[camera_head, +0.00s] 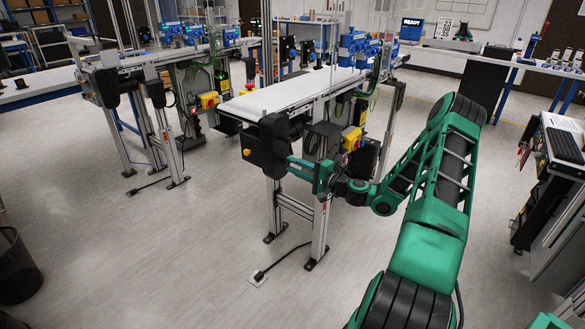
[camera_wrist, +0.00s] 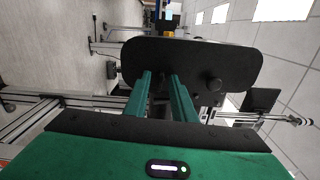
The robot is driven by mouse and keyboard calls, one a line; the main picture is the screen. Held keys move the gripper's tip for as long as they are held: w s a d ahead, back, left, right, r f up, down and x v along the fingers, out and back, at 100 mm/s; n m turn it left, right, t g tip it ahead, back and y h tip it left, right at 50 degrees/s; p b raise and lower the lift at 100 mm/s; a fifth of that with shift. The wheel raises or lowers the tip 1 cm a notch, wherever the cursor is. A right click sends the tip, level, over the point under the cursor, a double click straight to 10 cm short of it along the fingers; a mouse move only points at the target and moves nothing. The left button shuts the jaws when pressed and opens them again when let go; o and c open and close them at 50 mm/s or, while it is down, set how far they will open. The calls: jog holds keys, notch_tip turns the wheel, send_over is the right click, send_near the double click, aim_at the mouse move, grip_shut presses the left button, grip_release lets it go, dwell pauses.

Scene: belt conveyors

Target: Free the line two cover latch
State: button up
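My gripper (camera_head: 297,168) reaches in from the right to the end of the nearer conveyor (camera_head: 300,92). Its two green fingers are parallel with a gap between them, tips at a black rounded end cover (camera_head: 266,150). In the wrist view the fingers (camera_wrist: 161,77) point at the flat face of that cover (camera_wrist: 155,58). A round black knob (camera_wrist: 213,85) stands out from the cover, right of the fingers. I cannot make out a latch for certain, or whether the tips touch anything; the dark space between them shows no clear object.
A second conveyor (camera_head: 150,60) stands to the left. A yellow switch box (camera_head: 351,138) is mounted below the nearer belt, close to my wrist. A desk with a keyboard (camera_head: 565,146) is at the right, a dark bin (camera_head: 15,265) at the left.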

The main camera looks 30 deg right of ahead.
jog(key=v, duration=1)
jog(key=shift+s, duration=0.1)
jog(key=s+a+f+n+g+y, duration=0.1)
jog(key=s+a+n+g, duration=0.75)
jog(key=a+g, duration=0.35)
jog(key=s+r+g+h, duration=0.2)
jog(key=s+r, duration=0.5)
jog(key=s, duration=0.6)
jog(key=s+r+g+h, duration=0.3)
jog(key=s+r+h, duration=0.2)
jog(key=s, duration=0.9)
notch_tip(320, 180, up, 3)
jog(key=shift+s+d+r, duration=0.1)
jog(key=shift+s+d, duration=0.05)
jog(key=shift+d, duration=0.05)
